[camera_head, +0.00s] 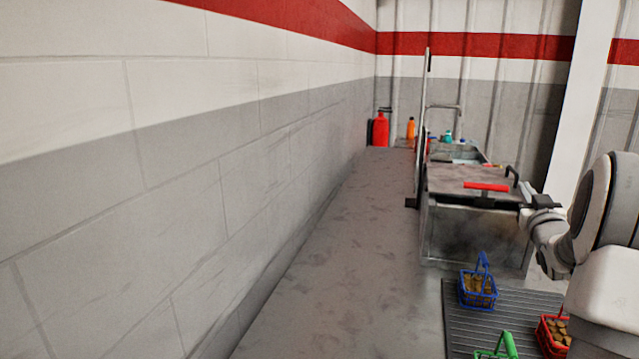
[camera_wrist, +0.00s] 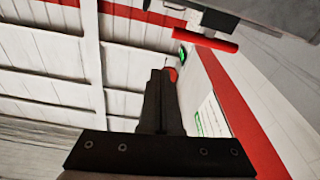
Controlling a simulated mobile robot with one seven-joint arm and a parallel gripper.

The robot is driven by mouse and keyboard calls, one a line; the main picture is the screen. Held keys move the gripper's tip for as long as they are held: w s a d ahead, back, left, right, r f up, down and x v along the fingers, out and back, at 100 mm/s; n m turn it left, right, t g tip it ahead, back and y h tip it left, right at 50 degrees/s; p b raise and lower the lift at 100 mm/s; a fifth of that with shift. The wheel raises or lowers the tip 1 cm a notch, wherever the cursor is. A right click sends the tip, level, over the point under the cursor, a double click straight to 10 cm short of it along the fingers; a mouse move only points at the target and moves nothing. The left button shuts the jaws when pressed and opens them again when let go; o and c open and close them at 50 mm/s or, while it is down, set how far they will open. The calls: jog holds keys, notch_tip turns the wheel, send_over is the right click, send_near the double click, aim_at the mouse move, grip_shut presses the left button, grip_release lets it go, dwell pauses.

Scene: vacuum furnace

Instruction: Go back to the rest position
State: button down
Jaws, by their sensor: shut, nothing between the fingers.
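My gripper (camera_wrist: 162,78) shows in the wrist view with its two dark fingers together and nothing between them. In the head view my arm comes in from the right, and the dark gripper body (camera_head: 541,202) is level with the front of the grey furnace-like box (camera_head: 470,232). A red handle bar (camera_head: 486,187) lies over the front edge of the box, just left of my gripper. The red handle also shows in the wrist view (camera_wrist: 205,40), ahead of the fingers and apart from them in the picture. The exact fingertip position in the head view is hard to tell.
A dark ribbed mat (camera_head: 462,330) bears a blue basket (camera_head: 478,290) with brown pieces, a red basket (camera_head: 552,336) and a green basket (camera_head: 497,346). A red canister (camera_head: 380,130) stands at the back. Floor along the left wall is clear.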

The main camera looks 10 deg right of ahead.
jog(key=s+a+r+n+g+y+p, duration=0.1)
jog(key=s+a+r+g+y+p, duration=0.15)
jog(key=a, duration=1.05)
jog(key=s+a+r+n+g+y+p, duration=0.15)
jog(key=a+g, duration=0.25)
jog(key=a, duration=1)
jog(key=s+a+g+y+p, duration=0.1)
jog(key=s+a+g+p, duration=0.1)
jog(key=s+a, duration=0.3)
jog(key=s+a+f+g+y+p, duration=0.1)
jog(key=s+a, duration=0.4)
jog(key=s, duration=0.8)
jog(key=s+a+f+g+y+p, duration=0.1)
jog(key=s+a+g+y+p, duration=0.1)
jog(key=s+a, duration=0.3)
jog(key=s+g+p, duration=0.1)
jog(key=s, duration=0.3)
jog(key=shift+a+f+n, duration=0.15)
jog(key=shift+a+n, duration=0.2)
